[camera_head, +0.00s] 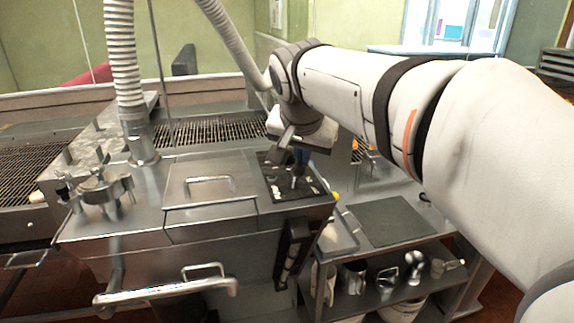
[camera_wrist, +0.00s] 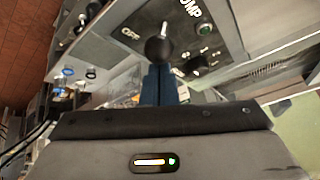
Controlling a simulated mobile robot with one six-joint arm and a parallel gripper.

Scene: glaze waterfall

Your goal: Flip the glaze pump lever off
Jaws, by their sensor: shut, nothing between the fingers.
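The pump lever (camera_wrist: 158,48) has a round black knob and a short metal stem. It stands on a dark control panel (camera_wrist: 110,22) lettered OFF and PUMP in the wrist view. The OFF lettering is to the left of the knob. My gripper (camera_wrist: 160,70) is shut, and its blue fingertips sit right at the knob with nothing between them. I cannot tell whether they touch it. In the head view my gripper (camera_head: 300,157) reaches down over the dark panel (camera_head: 280,191) on the steel machine. The lever is small there and partly hidden.
A steel lid with a handle (camera_head: 210,183) is left of the panel. A lower shelf holds cups and a jug (camera_head: 388,278). A ribbed hose (camera_head: 122,60) rises at the left.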

